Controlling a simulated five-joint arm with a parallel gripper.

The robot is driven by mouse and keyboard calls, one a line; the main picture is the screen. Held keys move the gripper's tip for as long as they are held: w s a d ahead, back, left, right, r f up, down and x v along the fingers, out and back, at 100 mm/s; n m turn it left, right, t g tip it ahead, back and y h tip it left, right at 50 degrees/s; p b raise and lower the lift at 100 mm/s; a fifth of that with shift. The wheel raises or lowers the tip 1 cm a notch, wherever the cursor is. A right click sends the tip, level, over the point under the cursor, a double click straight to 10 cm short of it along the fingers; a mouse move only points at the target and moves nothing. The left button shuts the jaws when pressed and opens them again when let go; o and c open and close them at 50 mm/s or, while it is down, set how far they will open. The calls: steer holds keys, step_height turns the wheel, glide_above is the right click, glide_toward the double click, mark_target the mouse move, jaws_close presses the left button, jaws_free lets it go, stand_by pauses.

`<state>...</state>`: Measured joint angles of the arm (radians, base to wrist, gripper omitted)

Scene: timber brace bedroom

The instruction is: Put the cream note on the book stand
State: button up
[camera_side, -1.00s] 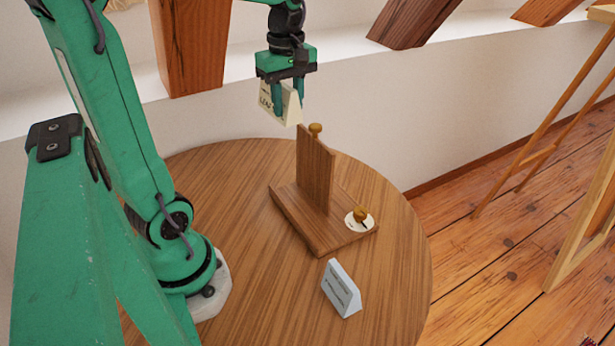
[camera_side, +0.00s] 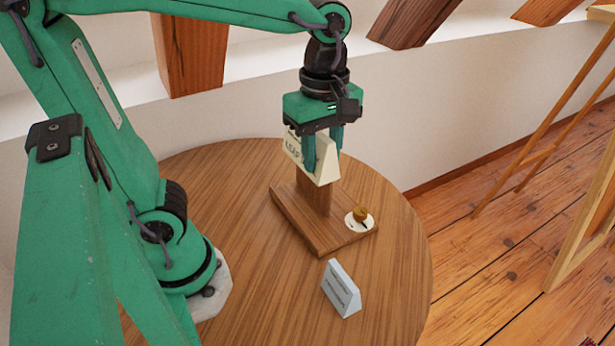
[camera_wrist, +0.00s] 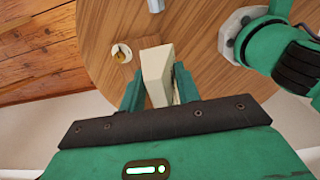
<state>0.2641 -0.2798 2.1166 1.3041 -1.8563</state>
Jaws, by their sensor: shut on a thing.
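The cream note (camera_side: 318,163) is a wedge-shaped card with dark lettering on its face. My gripper (camera_side: 324,160) is shut on it, one finger on either side. In the wrist view the note (camera_wrist: 156,72) shows between the fingertips of my gripper (camera_wrist: 158,88). The wooden book stand (camera_side: 318,235) has a flat base and an upright board, and it stands on the round table. The note is in front of the upper part of the board in the side view. I cannot tell whether it touches the stand. The top of the board and its knob are hidden.
A brass knob on a white disc (camera_side: 359,217) sits at the right end of the stand's base. A pale blue-grey wedge note (camera_side: 341,289) stands on the round table (camera_side: 250,300) in front of the stand. A wooden easel-like frame (camera_side: 540,150) stands off the table at right.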

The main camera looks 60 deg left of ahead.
steer(key=s+d, duration=0.3)
steer(key=d, duration=0.1)
step_height(320, 180, down, 11)
steer(key=shift+w+a, duration=0.15)
steer(key=shift+w, duration=0.05)
steer(key=shift+f, duration=0.1)
glide_above(319, 232)
step_height(319, 232, down, 7)
steer(key=shift+r, duration=0.1)
stand_by(0.4)
steer(key=shift+f, duration=2.05)
steer(key=shift+f, duration=0.1)
